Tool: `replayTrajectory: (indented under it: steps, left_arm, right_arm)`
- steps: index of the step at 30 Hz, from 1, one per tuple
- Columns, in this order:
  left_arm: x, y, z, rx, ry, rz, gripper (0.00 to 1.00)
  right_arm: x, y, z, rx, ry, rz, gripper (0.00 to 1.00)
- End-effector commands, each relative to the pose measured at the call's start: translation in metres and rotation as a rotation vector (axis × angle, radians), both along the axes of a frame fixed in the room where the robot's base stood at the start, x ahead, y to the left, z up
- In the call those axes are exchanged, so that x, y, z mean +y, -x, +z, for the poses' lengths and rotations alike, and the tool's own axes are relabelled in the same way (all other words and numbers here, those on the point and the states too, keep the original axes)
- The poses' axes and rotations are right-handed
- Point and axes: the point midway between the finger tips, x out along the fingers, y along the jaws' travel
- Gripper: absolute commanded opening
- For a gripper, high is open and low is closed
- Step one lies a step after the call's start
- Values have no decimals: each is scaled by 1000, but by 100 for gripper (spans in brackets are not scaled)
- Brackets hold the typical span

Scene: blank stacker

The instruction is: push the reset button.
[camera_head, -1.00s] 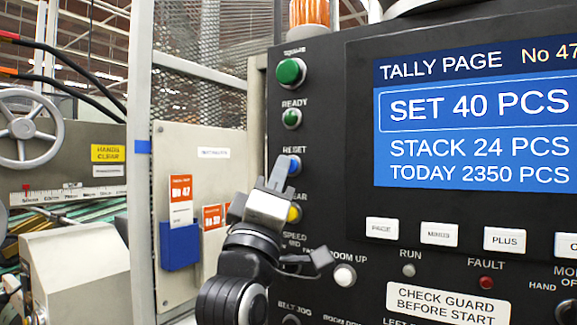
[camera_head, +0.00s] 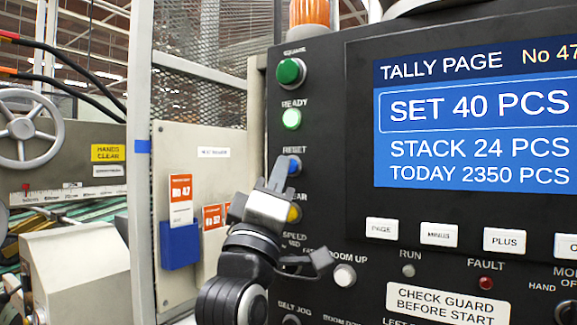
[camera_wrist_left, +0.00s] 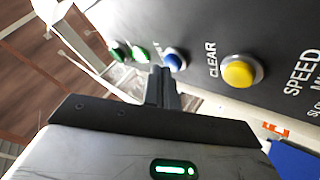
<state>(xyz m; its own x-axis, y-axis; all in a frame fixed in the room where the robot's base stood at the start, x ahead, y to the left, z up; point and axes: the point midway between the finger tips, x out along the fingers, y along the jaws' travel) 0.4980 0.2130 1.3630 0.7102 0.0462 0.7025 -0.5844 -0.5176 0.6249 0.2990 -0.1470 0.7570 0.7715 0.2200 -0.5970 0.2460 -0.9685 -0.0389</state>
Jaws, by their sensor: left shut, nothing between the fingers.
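The blue reset button (camera_head: 294,166) is on the dark control panel under the RESET label, partly hidden by my left gripper (camera_head: 281,167). The gripper is shut and empty, with its fingertips at the button's left edge. In the left wrist view, the shut fingers (camera_wrist_left: 160,75) end right at the blue button (camera_wrist_left: 175,61). I cannot tell whether they touch it or how far it is pressed. The green READY lamp (camera_head: 291,118) above is lit. My right gripper is not in view.
The yellow CLEAR button (camera_head: 294,214) is just below, partly behind my gripper. A larger green button (camera_head: 290,72) is higher up. The screen (camera_head: 470,125) reads SET 40 PCS, STACK 24 PCS. A mesh guard (camera_head: 200,95) stands left of the panel.

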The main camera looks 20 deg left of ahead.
Motion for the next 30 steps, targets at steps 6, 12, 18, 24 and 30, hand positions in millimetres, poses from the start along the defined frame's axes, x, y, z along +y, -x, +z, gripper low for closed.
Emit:
replayTrajectory:
  steps: [6,12,18,24,30]
  left_arm:
    - [1,10,0,1,0,0,0]
    - [1,10,0,0,0,0,0]
    - [2,18,0,-1,0,0,0]
    - [5,38,0,-1,0,0,0]
    - [8,55,0,-1,1,1,0]
  right_arm:
    - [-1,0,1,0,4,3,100]
    - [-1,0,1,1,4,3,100]
    - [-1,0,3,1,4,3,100]
    - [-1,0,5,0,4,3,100]
    - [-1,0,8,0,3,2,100]
